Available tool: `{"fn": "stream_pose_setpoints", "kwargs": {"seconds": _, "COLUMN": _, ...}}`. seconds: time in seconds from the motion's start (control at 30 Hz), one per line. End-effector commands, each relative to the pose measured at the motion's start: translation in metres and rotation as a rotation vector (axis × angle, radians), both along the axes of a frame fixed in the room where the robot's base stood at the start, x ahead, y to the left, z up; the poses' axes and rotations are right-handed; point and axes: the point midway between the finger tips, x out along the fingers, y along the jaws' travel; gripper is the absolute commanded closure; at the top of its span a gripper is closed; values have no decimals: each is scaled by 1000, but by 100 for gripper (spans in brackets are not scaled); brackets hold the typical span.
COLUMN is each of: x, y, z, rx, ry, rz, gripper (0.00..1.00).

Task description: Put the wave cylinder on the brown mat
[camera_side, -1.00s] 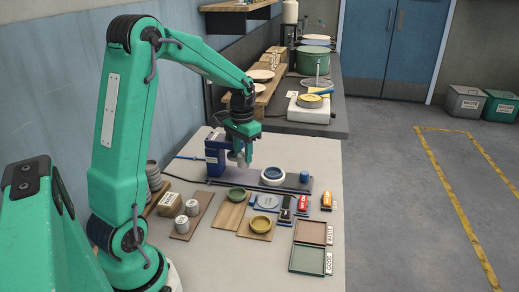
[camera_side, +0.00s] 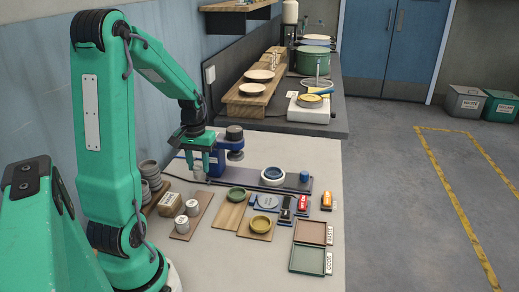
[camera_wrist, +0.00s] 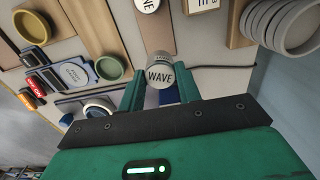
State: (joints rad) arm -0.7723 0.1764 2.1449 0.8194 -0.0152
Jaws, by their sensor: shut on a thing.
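My gripper (camera_side: 204,168) is shut on the wave cylinder (camera_wrist: 160,76), a short grey piece with "WAVE" on its pale end face. In the wrist view it sits between my green fingertips (camera_wrist: 160,90). In the side view the cylinder (camera_side: 198,173) is small and partly covered by my gripper, held above the table behind the brown mat. The brown mat (camera_side: 204,199) carries two grey-white cylinders (camera_side: 192,207) on its middle and near part; its far end is bare. The mat (camera_wrist: 163,36) also shows at the top of the wrist view.
A blue machine (camera_side: 216,160) on a long base stands just right of my gripper. Boards with a green bowl (camera_side: 236,192) and an olive bowl (camera_side: 260,224) lie right of the mat. A wooden block (camera_side: 171,204) and stacked grey dishes (camera_side: 150,172) are at left.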

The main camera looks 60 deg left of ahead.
Motion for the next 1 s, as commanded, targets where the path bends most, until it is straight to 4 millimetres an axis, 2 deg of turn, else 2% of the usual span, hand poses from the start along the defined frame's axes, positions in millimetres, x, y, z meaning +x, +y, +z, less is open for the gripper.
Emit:
{"fn": "stream_pose_setpoints", "kwargs": {"seconds": 0.27, "x": 0, "y": 0, "z": -14, "rx": -1, "ry": 1, "rz": -2, "gripper": 91}}
{"fn": "stream_pose_setpoints", "kwargs": {"seconds": 0.8, "x": 0, "y": 0, "z": -57, "rx": -1, "ry": 1, "rz": -2, "gripper": 91}}
{"fn": "stream_pose_setpoints", "kwargs": {"seconds": 1.0, "x": 0, "y": 0, "z": -65, "rx": -1, "ry": 1, "rz": -2, "gripper": 91}}
